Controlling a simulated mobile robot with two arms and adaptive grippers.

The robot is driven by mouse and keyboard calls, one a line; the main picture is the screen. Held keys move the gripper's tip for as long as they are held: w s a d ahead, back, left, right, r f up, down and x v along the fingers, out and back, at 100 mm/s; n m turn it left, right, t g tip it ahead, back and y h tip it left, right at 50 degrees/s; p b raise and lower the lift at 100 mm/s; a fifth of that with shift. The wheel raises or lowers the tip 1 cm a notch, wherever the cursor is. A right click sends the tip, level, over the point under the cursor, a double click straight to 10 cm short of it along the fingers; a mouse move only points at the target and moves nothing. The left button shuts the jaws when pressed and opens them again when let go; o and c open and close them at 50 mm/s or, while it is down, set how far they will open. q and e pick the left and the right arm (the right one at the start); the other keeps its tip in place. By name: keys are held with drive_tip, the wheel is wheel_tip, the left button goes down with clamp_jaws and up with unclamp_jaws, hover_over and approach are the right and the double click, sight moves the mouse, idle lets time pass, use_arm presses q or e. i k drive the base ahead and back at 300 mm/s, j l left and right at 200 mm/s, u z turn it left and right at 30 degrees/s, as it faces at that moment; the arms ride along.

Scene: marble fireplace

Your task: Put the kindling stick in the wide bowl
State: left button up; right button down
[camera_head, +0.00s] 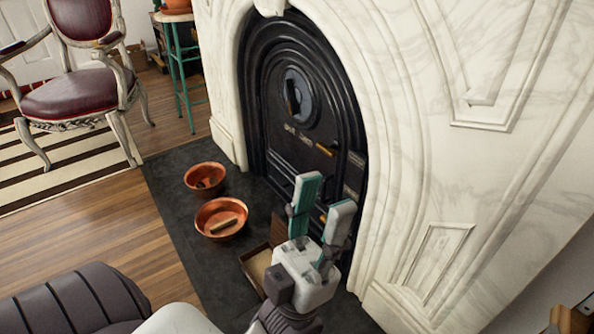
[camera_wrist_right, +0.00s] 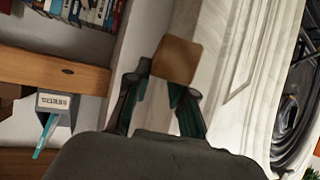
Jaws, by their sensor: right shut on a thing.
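Two copper bowls stand on the dark hearth in the head view. In the right wrist view my right gripper (camera_wrist_right: 163,88) is shut on a brown wooden piece (camera_wrist_right: 177,59). Only a squared face of it shows, so I cannot tell its length. The right gripper is not clear in the head view.
A wooden tray (camera_head: 250,253) lies on the hearth (camera_head: 174,232) by my left gripper. The marble surround (camera_head: 405,150) and black fireplace insert (camera_head: 338,85) rise behind. A chair (camera_head: 75,98) stands at upper left. A bookshelf (camera_wrist_right: 70,76) shows in the wrist view.

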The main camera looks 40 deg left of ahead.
sight(224, 222)
drive_tip(key=j+z, duration=0.4)
drive_tip(key=j, duration=0.15)
drive_tip(key=j+z, duration=0.45)
drive_tip(key=j, duration=0.15)
drive_tip(key=k+j+z, duration=0.15)
drive_tip(key=j+z, duration=0.25)
drive_tip(key=k+j, duration=0.15)
drive_tip(key=j, duration=0.4)
drive_tip(key=k+j, duration=0.2)
drive_tip(key=j, duration=0.35)
drive_tip(key=k+j, duration=0.15)
drive_tip(key=j, duration=0.4)
drive_tip(key=k+j, duration=0.2)
drive_tip(key=j, duration=0.35)
drive_tip(key=k+j, duration=0.15)
drive_tip(key=j, duration=0.4)
drive_tip(key=k+j, duration=0.15)
drive_tip(key=j, duration=0.35)
drive_tip(key=k+j, duration=0.2)
drive_tip(key=j, duration=0.35)
drive_tip(key=k+j, duration=0.15)
drive_tip(key=j, duration=0.4)
